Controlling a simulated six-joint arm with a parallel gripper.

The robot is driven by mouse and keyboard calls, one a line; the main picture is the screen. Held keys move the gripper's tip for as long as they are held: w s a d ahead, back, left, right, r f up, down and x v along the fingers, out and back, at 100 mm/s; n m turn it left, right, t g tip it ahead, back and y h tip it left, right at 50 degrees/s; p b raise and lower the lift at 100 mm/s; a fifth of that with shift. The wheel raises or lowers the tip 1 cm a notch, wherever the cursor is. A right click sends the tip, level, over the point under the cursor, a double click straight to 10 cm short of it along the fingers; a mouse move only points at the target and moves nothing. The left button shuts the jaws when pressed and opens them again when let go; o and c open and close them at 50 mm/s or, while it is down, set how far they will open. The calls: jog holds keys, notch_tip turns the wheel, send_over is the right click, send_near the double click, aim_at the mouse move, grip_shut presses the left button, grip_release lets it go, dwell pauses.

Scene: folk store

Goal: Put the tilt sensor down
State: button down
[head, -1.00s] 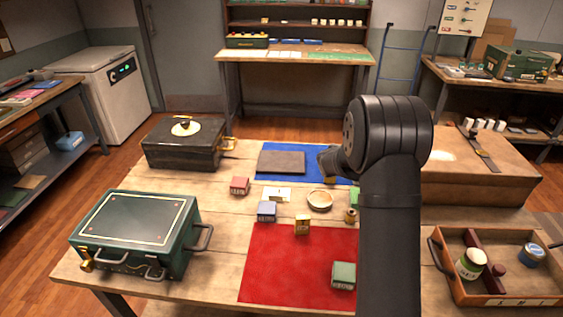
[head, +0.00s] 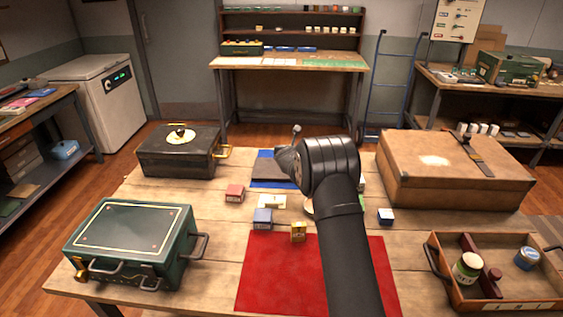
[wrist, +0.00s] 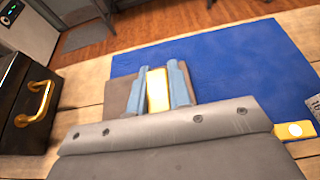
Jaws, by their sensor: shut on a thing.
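My gripper (wrist: 158,72) is shut on a yellow block, the tilt sensor (wrist: 157,92), which shows between the two grey-blue fingers in the wrist view. It is over a flat grey-brown slab (wrist: 118,90) that lies on the blue mat (wrist: 225,75). I cannot tell whether the sensor touches the slab. In the head view my wrist and forearm hide the sensor; the slab (head: 268,170) and blue mat (head: 262,184) show in part behind them.
A black case (head: 180,155) stands left of the mat, and a brown case (head: 455,170) right. A brass piece (wrist: 295,130) lies at the mat's edge. The red mat (head: 270,275) is in front.

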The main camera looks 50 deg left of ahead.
jog(key=a+f, duration=0.1)
jog(key=s+a, duration=0.1)
jog(key=a+f, duration=0.1)
jog(key=shift+s+a+f, duration=0.1)
jog(key=shift+s+f, duration=0.2)
jog(key=shift+f, duration=1.8)
jog(key=shift+f, duration=0.15)
jog(key=c, duration=1.3)
grip_release()
